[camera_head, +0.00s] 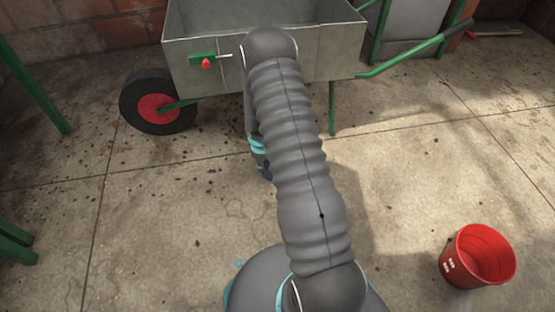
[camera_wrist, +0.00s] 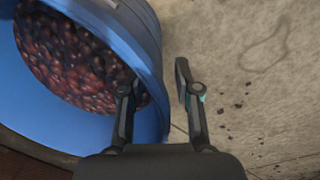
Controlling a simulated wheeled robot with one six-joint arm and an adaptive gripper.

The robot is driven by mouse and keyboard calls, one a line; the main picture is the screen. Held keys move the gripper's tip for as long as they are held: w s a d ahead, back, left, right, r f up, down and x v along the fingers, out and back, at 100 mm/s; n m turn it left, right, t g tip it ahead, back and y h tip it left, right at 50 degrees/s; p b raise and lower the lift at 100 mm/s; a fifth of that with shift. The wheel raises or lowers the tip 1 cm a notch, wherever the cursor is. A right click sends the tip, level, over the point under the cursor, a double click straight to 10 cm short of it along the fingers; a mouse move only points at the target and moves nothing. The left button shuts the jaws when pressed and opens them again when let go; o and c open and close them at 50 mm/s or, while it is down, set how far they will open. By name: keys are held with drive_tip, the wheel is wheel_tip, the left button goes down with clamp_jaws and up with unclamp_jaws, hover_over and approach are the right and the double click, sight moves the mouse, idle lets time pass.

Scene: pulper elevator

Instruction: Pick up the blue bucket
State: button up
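The blue bucket (camera_wrist: 148,62) fills the left of the wrist view and holds many dark red berries. My gripper (camera_wrist: 154,78) is open at its rim. The left finger overlaps the bucket's inner side. The right finger is outside, over bare floor, with a gap to the bucket's wall. I cannot tell whether the left finger touches the bucket. In the head view my arm hides nearly all of the bucket and my gripper; only a small dark blue patch shows beside the arm.
A grey metal wheelbarrow (camera_head: 205,66) with green handles stands behind my arm. A red bucket (camera_head: 460,262) stands on the floor at the lower right. Green metal legs (camera_head: 36,85) stand at the left. The concrete floor between is mostly free.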

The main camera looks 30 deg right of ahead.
wheel_tip(320, 180, down, 2)
drive_tip(key=shift+w+d, duration=0.1)
clamp_jaws()
drive_tip(key=shift+r, duration=0.25)
